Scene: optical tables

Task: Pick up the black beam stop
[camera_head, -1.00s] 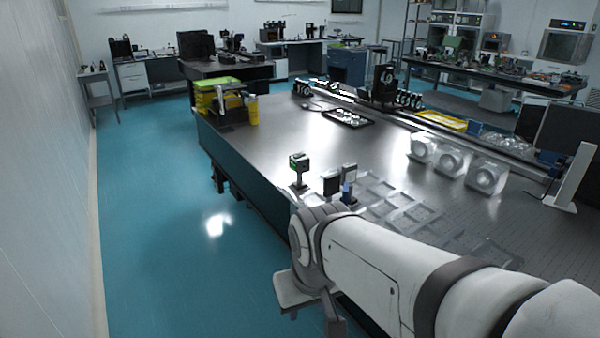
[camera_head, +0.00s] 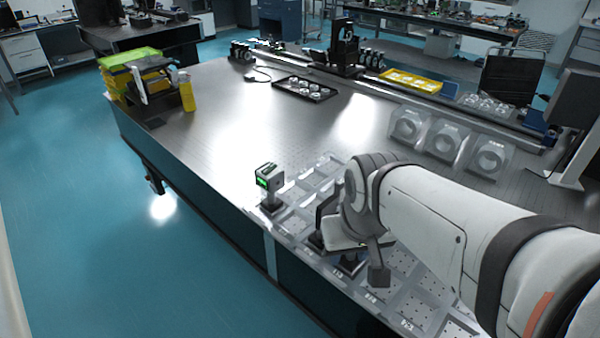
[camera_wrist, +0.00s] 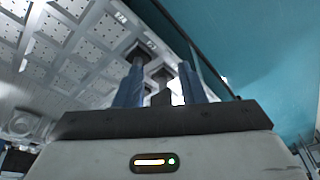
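A black upright plate on a post, which looks like the black beam stop (camera_head: 326,206), stands in the gridded tray near the table's front edge. My wrist partly covers it in the head view. My gripper (camera_wrist: 160,85) shows in the wrist view with its two bluish fingers apart. A small dark piece (camera_wrist: 162,96) shows in the gap between them; I cannot tell what it is or whether it touches. A dark base (camera_wrist: 140,51) lies beyond the left finger. In the head view the fingertips are hidden behind my wrist.
A green-faced device on a post (camera_head: 269,182) stands left of the beam stop. Another dark post base (camera_head: 348,264) shows below my wrist. The gridded tray (camera_head: 300,217) runs along the front edge. Clear mounts (camera_head: 447,143) stand behind my arm.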

